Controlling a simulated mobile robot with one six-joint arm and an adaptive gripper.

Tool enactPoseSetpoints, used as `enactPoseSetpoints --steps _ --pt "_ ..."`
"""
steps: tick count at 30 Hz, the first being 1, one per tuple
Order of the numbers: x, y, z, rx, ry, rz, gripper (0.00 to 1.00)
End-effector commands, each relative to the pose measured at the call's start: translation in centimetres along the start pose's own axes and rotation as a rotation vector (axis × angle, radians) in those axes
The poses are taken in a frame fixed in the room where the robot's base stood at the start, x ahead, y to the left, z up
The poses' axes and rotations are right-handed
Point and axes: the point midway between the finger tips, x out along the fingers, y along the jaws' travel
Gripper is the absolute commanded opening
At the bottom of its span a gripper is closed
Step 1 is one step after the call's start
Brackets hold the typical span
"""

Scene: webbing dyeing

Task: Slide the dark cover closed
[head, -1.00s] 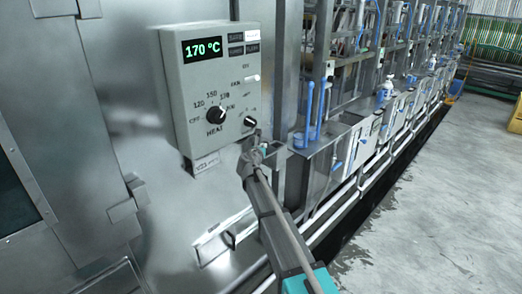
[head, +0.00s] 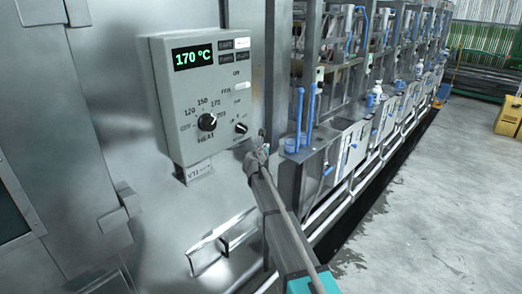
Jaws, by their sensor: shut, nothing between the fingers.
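I cannot make out with certainty a dark cover in this view. A dark pane (head: 12,218) shows partly at the left edge, set in a grey metal door, but I cannot tell whether it is the cover. My gripper (head: 260,143) is shut and empty. It is in front of the grey control box (head: 205,95), near its lower right corner in the picture. I cannot tell whether it touches anything. My arm runs from the gripper down to the bottom edge.
The box has a green 170 °C display (head: 192,56) and a black heat knob (head: 207,122). A metal handle (head: 207,254) is low on the steel wall. A row of machine tanks (head: 345,150) with blue fittings recedes right. Grey floor (head: 430,210) is clear; a yellow box (head: 508,117) stands far right.

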Motion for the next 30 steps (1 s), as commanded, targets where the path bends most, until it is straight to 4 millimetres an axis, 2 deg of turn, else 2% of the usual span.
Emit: enactPoseSetpoints --steps 10,17,24,30 --pt "0.2 -0.1 0.1 -0.002 -0.001 -0.003 0.0" --pt "-0.8 -0.1 0.2 -0.001 -0.001 -0.003 0.0" --pt "-3.1 -0.1 0.4 -0.001 -0.002 -0.003 0.0" --pt "-6.8 -0.2 0.4 -0.001 -0.001 -0.003 0.0"
